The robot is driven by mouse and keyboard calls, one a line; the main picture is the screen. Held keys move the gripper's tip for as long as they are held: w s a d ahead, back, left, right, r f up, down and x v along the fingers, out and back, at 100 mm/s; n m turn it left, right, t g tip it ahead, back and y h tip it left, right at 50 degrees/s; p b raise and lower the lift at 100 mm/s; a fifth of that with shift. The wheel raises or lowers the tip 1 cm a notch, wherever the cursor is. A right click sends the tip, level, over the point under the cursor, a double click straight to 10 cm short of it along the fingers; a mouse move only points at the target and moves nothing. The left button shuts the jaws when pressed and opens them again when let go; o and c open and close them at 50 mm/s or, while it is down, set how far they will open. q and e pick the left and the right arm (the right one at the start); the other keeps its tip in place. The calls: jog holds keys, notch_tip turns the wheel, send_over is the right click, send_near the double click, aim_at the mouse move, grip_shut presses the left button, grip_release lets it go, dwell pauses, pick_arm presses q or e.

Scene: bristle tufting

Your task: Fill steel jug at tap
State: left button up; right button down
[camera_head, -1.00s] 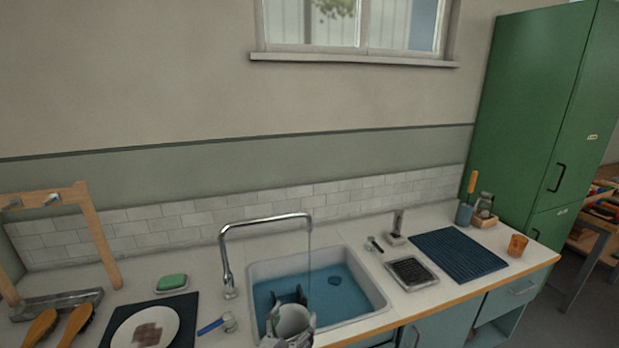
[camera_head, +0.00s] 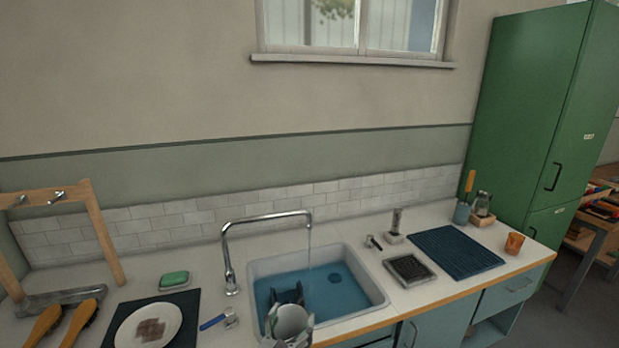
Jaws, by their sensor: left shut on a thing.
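The steel jug (camera_head: 292,319) is a grey, open-topped vessel at the front of the sink, at the bottom of the head view. My left gripper (camera_head: 287,297), with dark fingers, is shut on it; the jug hides part of the grip. The tap (camera_head: 266,217) is a chrome arched pipe behind the sink. A thin stream of water (camera_head: 309,245) falls from its spout. In the picture the stream is above and slightly right of the jug's mouth. I cannot see any water level inside the jug. My right gripper is out of view.
The sink (camera_head: 372,278) has a blue basin and a dark drain. Left of it are a brush (camera_head: 217,321), a plate (camera_head: 130,330) on a dark mat and a green soap (camera_head: 174,279). Right are a black-topped tray (camera_head: 409,269), a ribbed blue mat (camera_head: 470,253) and an orange cup (camera_head: 514,243).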

pick_arm(q)
jog(key=shift+a+r, duration=0.1)
jog(key=shift+r, duration=0.05)
jog(key=shift+w+a+n+y, duration=0.2)
jog(key=shift+a+y, duration=0.1)
jog(key=shift+a, duration=0.15)
jog(key=shift+w+a+n+y, duration=0.2)
jog(key=shift+a+y, duration=0.1)
jog(key=shift+a, duration=0.1)
jog(key=a+n+y, duration=0.2)
jog(key=a+y, duration=0.1)
jog(key=a, duration=0.6)
jog(key=s+a+f+y, duration=0.1)
jog(key=s+a+f, duration=0.3)
jog(key=a+f, duration=0.2)
jog(key=shift+s+a+f+n+t, duration=0.15)
jog(key=shift+a+f+n+t, duration=0.2)
jog(key=shift+f, duration=0.8)
